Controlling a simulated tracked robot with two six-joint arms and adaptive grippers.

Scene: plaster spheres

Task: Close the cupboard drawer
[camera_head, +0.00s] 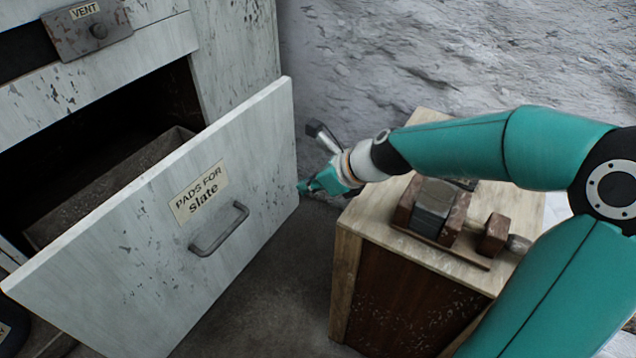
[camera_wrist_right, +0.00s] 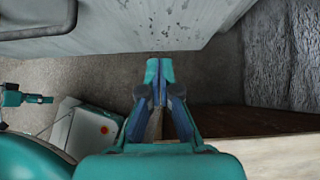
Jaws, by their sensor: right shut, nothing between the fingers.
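The cupboard drawer (camera_head: 150,240) stands pulled out, with a dark gap behind its pale, chipped front. My right gripper (camera_head: 308,187) is shut and empty beside the right edge of the drawer front, low down. In the right wrist view its closed fingertips (camera_wrist_right: 159,72) point towards the drawer front (camera_wrist_right: 140,22); I cannot tell whether they touch. The handle (camera_wrist_right: 40,18) shows there at top left. A small teal part at that view's left edge looks like my left gripper (camera_wrist_right: 38,98); its jaws are unclear.
The pale cupboard (camera_head: 235,60) has a VENT plate (camera_head: 86,28) above the drawer. A wooden crate (camera_head: 345,265) stands right of the drawer, under my right arm, bearing a tool-like block (camera_head: 432,208). A rough grey wall (camera_head: 400,60) closes the back. Bare floor lies between drawer and crate.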

